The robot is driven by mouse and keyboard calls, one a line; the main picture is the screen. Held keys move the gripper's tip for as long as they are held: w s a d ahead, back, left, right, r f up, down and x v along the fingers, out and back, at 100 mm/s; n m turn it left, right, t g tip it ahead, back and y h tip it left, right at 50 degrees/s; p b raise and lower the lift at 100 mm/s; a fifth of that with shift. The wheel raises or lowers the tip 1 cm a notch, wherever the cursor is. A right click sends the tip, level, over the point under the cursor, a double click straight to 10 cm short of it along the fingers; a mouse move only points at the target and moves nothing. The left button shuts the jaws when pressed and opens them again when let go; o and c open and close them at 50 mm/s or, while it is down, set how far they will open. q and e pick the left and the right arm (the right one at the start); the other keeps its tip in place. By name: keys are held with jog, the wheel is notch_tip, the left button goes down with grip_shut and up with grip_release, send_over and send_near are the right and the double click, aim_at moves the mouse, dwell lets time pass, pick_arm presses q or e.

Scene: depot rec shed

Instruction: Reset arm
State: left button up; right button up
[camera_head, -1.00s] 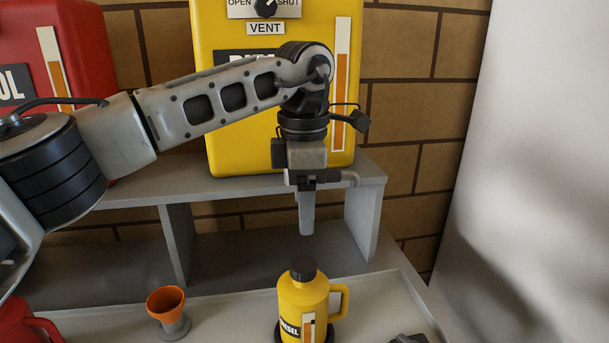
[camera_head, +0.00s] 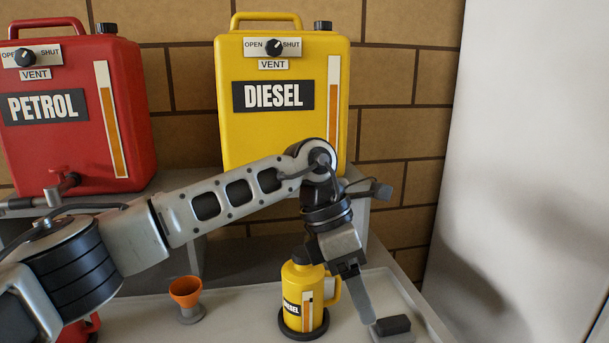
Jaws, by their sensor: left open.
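My left arm comes in from the left, and its gripper (camera_head: 365,315) points down, tilted, just right of the yellow diesel jug (camera_head: 303,290). The gripper is open, with nothing seen between its fingers. The jug stands upright on a dark round base, handle to the right. The gripper's body partly covers its top; I cannot tell whether they touch. The yellow diesel tank (camera_head: 285,135) and red petrol tank (camera_head: 75,150) stand on the shelf behind, each with a vent knob. My right gripper is not in view.
An orange funnel (camera_head: 186,290) sits in a grey holder left of the jug. A dark block (camera_head: 392,325) lies at the tray's right end. A red jug (camera_head: 78,330) is mostly hidden behind my arm. A pale panel (camera_head: 530,150) bounds the right side.

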pick_arm(q)
jog(key=s+d+n+g+h, duration=0.4)
jog(key=s+d+n+h, duration=0.2)
jog(key=s+d+h, duration=0.55)
jog(key=w+a+n+t+h, duration=0.75)
jog(key=n+t, duration=0.65)
jog(key=n, duration=0.4)
jog(key=w+a+f+n+t+y, duration=0.1)
jog(key=a+f+n+t+y, duration=0.8)
jog(key=a+f+n+y, duration=0.6)
jog(key=s+a+f+n+g+y, duration=0.5)
jog(key=s+a+f+n, duration=0.6)
jog(key=s+f, duration=0.3)
jog(key=shift+f+n+g, duration=0.25)
jog(key=shift+n+g, duration=0.05)
jog(key=shift+g, duration=0.2)
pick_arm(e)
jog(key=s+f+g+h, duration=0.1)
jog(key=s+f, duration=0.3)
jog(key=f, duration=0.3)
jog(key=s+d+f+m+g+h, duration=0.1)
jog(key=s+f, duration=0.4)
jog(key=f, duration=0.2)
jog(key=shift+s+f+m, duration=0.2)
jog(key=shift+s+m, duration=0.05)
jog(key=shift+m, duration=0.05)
